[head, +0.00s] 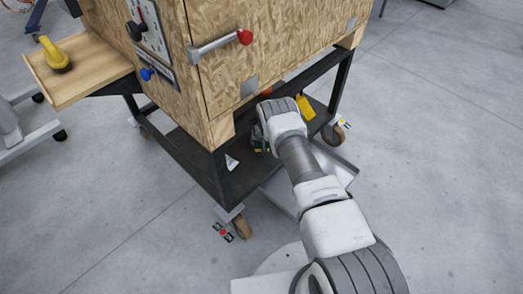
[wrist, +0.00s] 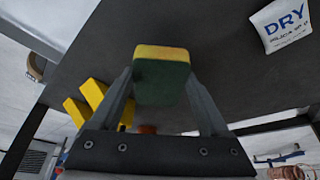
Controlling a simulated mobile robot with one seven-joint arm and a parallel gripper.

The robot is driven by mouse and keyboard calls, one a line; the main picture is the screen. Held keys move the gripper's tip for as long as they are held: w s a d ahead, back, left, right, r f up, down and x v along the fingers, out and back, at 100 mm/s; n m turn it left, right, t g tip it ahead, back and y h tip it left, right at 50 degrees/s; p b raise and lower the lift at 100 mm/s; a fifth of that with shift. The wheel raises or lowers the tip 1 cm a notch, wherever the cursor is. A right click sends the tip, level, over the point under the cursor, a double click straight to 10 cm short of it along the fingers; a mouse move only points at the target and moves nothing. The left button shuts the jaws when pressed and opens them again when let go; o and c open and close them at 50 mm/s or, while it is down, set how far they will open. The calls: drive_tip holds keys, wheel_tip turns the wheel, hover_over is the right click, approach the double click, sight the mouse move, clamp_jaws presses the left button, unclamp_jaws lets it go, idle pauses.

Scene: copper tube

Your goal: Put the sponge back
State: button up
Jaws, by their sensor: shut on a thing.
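The sponge (wrist: 161,77), yellow on one face and dark green on the other, is between the two fingers of my gripper (wrist: 162,85) in the wrist view. The fingers are shut on its sides. The dark lower shelf (wrist: 215,60) of the cart fills the view behind it. I cannot tell whether the sponge touches the shelf. In the head view my gripper reaches in under the wooden box, over the lower shelf, and my wrist hides most of the gripper and sponge.
A white DRY packet (wrist: 284,22) lies on the shelf. Yellow pieces (wrist: 88,103) show at the left in the wrist view. The wooden box (head: 215,70) sits above on a black frame with wheels. A wooden side tray (head: 95,82) holds a yellow object (head: 56,55).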

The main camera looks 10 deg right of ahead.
wheel_tip(320, 180, down, 4)
drive_tip(key=shift+a+f+b, duration=0.1)
drive_tip(key=shift+f+b, duration=0.05)
drive_tip(key=shift+b, duration=0.9)
drive_tip(key=o, duration=1.2)
drive_tip(key=shift+c, duration=0.2)
